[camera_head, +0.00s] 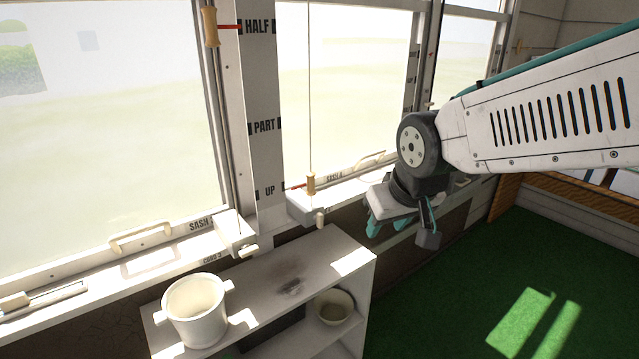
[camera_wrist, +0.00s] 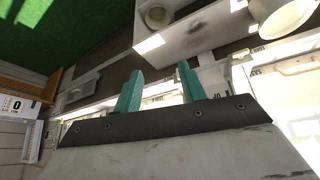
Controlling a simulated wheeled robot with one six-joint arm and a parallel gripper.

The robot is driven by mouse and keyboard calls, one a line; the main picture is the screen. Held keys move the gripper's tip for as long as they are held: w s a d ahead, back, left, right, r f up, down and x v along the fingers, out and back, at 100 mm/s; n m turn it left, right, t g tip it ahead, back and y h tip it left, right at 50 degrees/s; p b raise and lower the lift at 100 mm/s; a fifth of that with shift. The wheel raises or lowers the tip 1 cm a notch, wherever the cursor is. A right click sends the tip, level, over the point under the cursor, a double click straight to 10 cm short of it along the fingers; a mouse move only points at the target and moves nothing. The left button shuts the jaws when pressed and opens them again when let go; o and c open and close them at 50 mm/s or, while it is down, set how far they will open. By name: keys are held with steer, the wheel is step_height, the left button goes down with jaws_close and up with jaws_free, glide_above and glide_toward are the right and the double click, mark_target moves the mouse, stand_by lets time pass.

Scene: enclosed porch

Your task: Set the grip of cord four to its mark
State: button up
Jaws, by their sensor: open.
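A thin cord (camera_head: 310,90) hangs in front of the middle window. Its tan grip (camera_head: 310,183) hangs low, with a red pointer (camera_head: 296,187) level with the UP mark (camera_head: 270,191) on the grey board. I cannot read this cord's number. Another tan grip (camera_head: 210,26) hangs high on the left, with a red pointer by the HALF mark (camera_head: 257,27); a label reading CORD 3 is below it. My gripper (camera_head: 402,230) is open and empty, right of the low grip and apart from it. Its teal fingers also show in the wrist view (camera_wrist: 160,70), with nothing between them.
A white shelf unit (camera_head: 362,275) stands below the sill, with a white pot (camera_head: 196,315) on top and a bowl (camera_head: 333,306) inside. Sash handles (camera_head: 140,236) and cleats (camera_head: 248,250) stick out along the sill. The green floor (camera_head: 440,310) at right is clear.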

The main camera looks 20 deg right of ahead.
steer(key=w+f+t, duration=0.2)
steer(key=w+t, duration=0.1)
steer(key=w, duration=0.6)
steer(key=w+f+t, duration=0.3)
steer(key=w, duration=0.7)
steer(key=n+t+y, duration=0.2)
steer(key=t+y, duration=0.1)
steer(key=t, duration=0.3)
glide_toward(312, 185)
steer(key=w, duration=0.5)
steer(key=w+a, duration=0.1)
steer(key=w, duration=0.5)
steer(key=shift+a+f, duration=0.25)
steer(key=shift+f, duration=0.1)
jaws_close()
